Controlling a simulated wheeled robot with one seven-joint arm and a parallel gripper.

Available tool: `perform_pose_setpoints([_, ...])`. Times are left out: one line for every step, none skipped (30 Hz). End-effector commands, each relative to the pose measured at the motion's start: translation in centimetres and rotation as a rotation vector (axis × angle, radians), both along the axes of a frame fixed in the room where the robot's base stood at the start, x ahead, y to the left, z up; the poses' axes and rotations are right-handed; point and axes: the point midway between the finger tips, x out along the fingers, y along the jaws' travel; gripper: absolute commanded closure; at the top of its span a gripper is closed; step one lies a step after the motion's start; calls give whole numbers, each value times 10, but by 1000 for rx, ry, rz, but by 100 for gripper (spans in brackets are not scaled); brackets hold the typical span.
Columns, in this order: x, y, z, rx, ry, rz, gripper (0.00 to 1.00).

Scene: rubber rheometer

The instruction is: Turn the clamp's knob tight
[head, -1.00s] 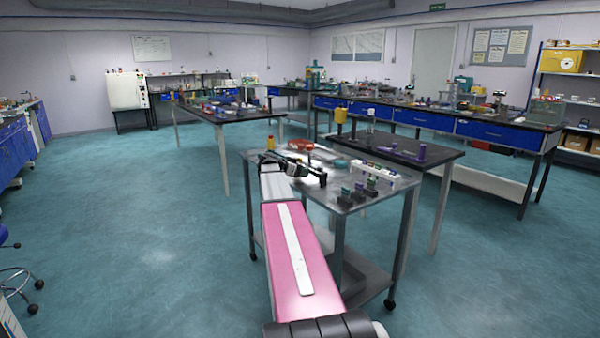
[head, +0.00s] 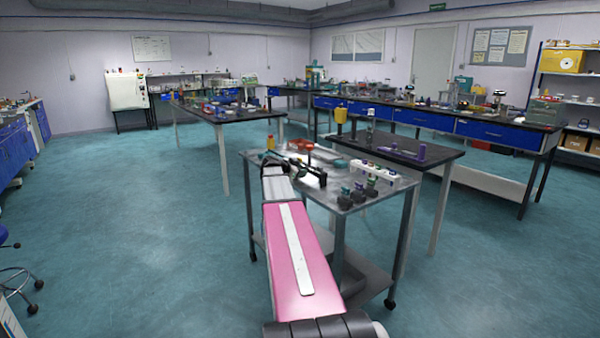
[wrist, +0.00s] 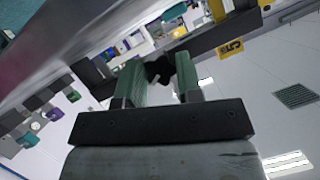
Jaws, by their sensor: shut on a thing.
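My gripper (wrist: 160,82) shows in the wrist view with its two green fingers on either side of a small dark knob (wrist: 158,69). It is shut on this knob, which looks like the clamp's knob; the fingers hide part of it. The clamp's body cannot be made out clearly. In the head view the dark end of my arm reaches over the grey metal cart (head: 333,198), and the knob is too small to tell there.
On the cart, several dark blocks with coloured tops (head: 358,193) stand at the front right, beside a white rack (head: 377,172). A red object (head: 301,145) lies towards the back. A black-topped table (head: 400,152) stands just behind. The floor at left is free.

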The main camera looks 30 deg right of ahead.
Motion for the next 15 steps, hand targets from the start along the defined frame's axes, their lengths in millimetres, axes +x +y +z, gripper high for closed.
perform_pose_setpoints([-2, 0, 0, 3, -43, 0, 91])
perform_pose_setpoints([-2, 1, -1, 7, -71, 0, 91])
perform_pose_setpoints([-2, 0, -1, 10, -109, 0, 91])
perform_pose_setpoints([-2, 1, -1, 12, -136, 0, 91])
perform_pose_setpoints([-2, 0, -1, 13, -162, 1, 91])
perform_pose_setpoints([-2, 1, -1, 16, -199, 1, 91])
perform_pose_setpoints([-2, 0, -1, 18, -224, 0, 91])
perform_pose_setpoints([-2, 1, -1, 21, -249, 1, 91])
perform_pose_setpoints([-2, 0, -1, 23, -283, 1, 91])
perform_pose_setpoints([-2, 0, -1, 25, -307, 1, 91])
perform_pose_setpoints([-2, 0, -1, 27, -329, 1, 91])
perform_pose_setpoints([-2, 0, -1, 29, -358, 1, 91])
perform_pose_setpoints([-2, 0, -1, 31, -380, 0, 91])
perform_pose_setpoints([-2, 0, -1, 33, -400, 0, 91])
perform_pose_setpoints([-2, 0, -1, 34, -425, 1, 91])
